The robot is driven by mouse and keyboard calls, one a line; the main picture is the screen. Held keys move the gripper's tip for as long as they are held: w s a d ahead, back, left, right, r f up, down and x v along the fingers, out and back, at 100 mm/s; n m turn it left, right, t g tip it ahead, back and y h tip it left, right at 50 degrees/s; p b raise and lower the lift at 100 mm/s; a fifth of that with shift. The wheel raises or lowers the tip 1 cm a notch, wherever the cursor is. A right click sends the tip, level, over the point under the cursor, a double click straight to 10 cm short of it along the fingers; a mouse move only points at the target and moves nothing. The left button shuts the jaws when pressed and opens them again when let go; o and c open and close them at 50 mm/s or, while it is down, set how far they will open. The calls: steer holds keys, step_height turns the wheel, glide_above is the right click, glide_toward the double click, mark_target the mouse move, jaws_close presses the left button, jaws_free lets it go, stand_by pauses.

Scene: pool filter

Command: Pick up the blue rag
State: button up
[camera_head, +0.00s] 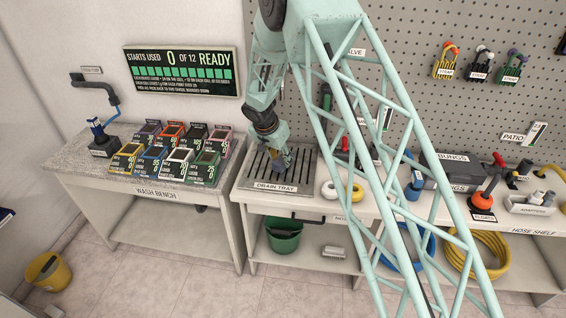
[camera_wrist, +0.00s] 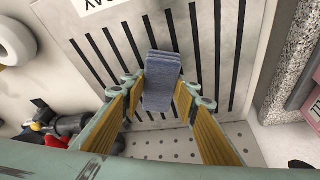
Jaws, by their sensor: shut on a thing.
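The blue rag (camera_wrist: 162,82) is a folded grey-blue cloth between the fingers of my gripper (camera_wrist: 158,92) in the wrist view. The yellow-lined fingers are shut on it from both sides. In the head view my gripper (camera_head: 281,160) points down over the slotted metal drain tray (camera_head: 297,181). A small blue-grey part of the rag shows there at the fingertips. The slotted tray also shows behind the rag in the wrist view (camera_wrist: 190,25). I cannot tell whether the rag touches the tray.
Several coloured labelled boxes (camera_head: 174,153) stand on the wash bench (camera_head: 78,165) to the left. A white roll (camera_head: 329,190) and a yellow ring lie right of the tray. A pegboard (camera_head: 410,60) rises behind. A green bucket (camera_head: 284,236) sits on the lower shelf.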

mark_target(281, 160)
steer(key=shift+r, duration=0.15)
steer(key=shift+r+p, duration=0.35)
steer(key=shift+r, duration=1.35)
steer(key=s+d, duration=0.1)
steer(key=s, duration=0.4)
steer(key=s+d+r+b, duration=0.1)
steer(key=s+d, duration=0.1)
steer(key=s, duration=0.3)
steer(key=s+d+b, duration=0.1)
steer(key=s, duration=0.4)
steer(key=shift+s+d+r, duration=0.1)
steer(key=shift+d+r, duration=0.05)
steer(key=shift+d, duration=0.2)
